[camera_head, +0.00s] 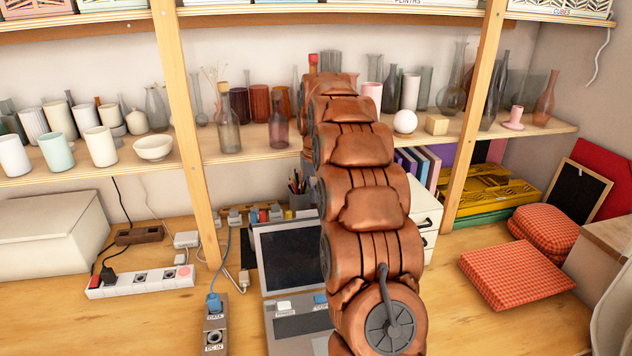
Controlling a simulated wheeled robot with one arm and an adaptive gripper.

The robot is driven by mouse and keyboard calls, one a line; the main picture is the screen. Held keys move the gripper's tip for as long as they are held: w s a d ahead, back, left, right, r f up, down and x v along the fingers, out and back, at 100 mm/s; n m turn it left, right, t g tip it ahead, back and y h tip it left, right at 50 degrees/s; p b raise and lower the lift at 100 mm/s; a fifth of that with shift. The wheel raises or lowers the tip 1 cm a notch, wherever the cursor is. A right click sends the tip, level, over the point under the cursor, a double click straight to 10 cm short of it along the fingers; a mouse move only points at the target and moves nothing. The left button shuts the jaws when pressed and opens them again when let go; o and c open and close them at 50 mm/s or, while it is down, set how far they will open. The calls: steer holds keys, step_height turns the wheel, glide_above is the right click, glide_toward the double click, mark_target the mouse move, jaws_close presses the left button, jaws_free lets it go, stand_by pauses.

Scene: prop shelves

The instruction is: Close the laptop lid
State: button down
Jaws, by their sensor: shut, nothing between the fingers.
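The laptop (272,327) stands on the wooden table in the lower middle of the head view. Its lid (290,255) is open and raised, with a dark screen in a grey frame. A light pad and a blue pad show on its base. My copper-coloured arm covers the right part of the lid and base. My gripper does not show; it is outside the view or hidden behind the arm, so its place relative to the lid cannot be seen.
A power strip (140,281) and a socket block (215,325) with cables lie left of the laptop. A pen cup (298,195) stands behind. Red checked cushions (515,276) lie at right. Shelves with glassware (229,130) rise behind. Table between arm and cushions is clear.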

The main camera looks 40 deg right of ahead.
steer(key=shift+s+a+r+p, duration=0.1)
steer(key=shift+s+a+p, duration=0.15)
steer(key=shift+s, duration=0.35)
steer(key=shift+s+a+p, duration=0.25)
steer(key=shift+s, duration=0.35)
steer(key=shift+s+a+r+p, duration=0.1)
steer(key=shift+s+a+p, duration=0.15)
steer(key=shift+s, duration=0.35)
steer(key=shift+s+b, duration=0.15)
steer(key=shift+b, duration=0.15)
